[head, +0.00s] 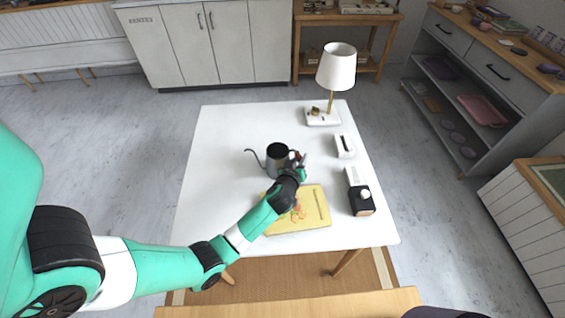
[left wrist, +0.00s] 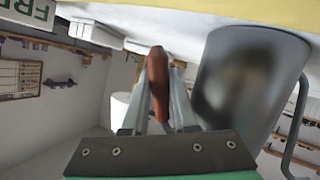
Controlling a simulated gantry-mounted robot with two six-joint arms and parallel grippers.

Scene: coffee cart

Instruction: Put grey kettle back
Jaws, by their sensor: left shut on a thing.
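The grey kettle (head: 277,158) is upright over the white table, at the back edge of a yellow board (head: 318,207) with a coloured print. Its thin spout points left in the head view. My left gripper (head: 300,168) is at the kettle's right side. In the left wrist view, the fingers of my left gripper (left wrist: 158,105) are shut on the kettle's brown handle (left wrist: 158,75), and the grey kettle body (left wrist: 250,85) is beside them. I cannot tell whether the kettle's base touches a surface. My right gripper is not in view.
A lamp (head: 337,68) stands at the back of the white table (head: 215,140). A small white device (head: 344,146) and a black-and-white device (head: 359,192) stand along the right side. The table's left part is clear.

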